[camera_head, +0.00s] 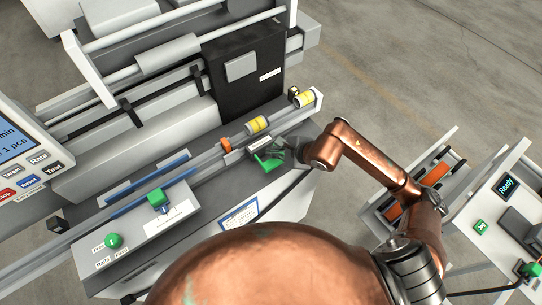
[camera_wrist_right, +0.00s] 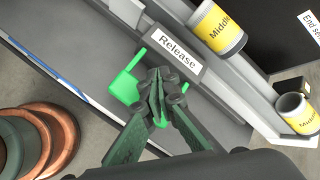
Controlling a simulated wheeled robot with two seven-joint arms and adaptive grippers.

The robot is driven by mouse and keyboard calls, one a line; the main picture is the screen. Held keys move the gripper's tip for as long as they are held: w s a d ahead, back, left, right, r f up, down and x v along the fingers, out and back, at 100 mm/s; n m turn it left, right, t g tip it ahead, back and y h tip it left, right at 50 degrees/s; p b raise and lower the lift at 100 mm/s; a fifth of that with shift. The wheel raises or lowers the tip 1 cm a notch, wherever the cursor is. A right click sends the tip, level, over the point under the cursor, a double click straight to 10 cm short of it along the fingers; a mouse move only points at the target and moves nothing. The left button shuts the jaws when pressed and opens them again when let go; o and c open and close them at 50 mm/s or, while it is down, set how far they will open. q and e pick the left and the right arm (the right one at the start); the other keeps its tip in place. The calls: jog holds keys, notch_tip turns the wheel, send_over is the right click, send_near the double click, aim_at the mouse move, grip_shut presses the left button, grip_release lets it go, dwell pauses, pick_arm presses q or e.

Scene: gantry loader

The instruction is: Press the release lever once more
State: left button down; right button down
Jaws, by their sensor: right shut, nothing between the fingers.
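The green release lever (camera_head: 267,163) stands at the front edge of the machine's rail, below a white plate. In the right wrist view the lever (camera_wrist_right: 124,87) is a bent green bar beside the label "Release" (camera_wrist_right: 178,51). My right gripper (camera_head: 283,153) is shut and empty, at the lever's right end. In the right wrist view its dark fingertips (camera_wrist_right: 164,84) are together in front of the lever and hide part of it. I cannot tell whether they touch it. My left gripper is not in view.
Yellow-banded cylinders labelled "Middle" (camera_wrist_right: 218,28) lie along the rail, (camera_head: 257,124) and (camera_head: 303,99) in the head view. A black panel (camera_head: 245,70) rises behind. A green knob (camera_head: 113,241) and a control screen (camera_head: 14,142) are at left. A "Ready" station (camera_head: 507,186) stands at right.

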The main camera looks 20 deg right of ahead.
jog(key=shift+r+p, duration=1.1)
jog(key=shift+r, duration=1.45)
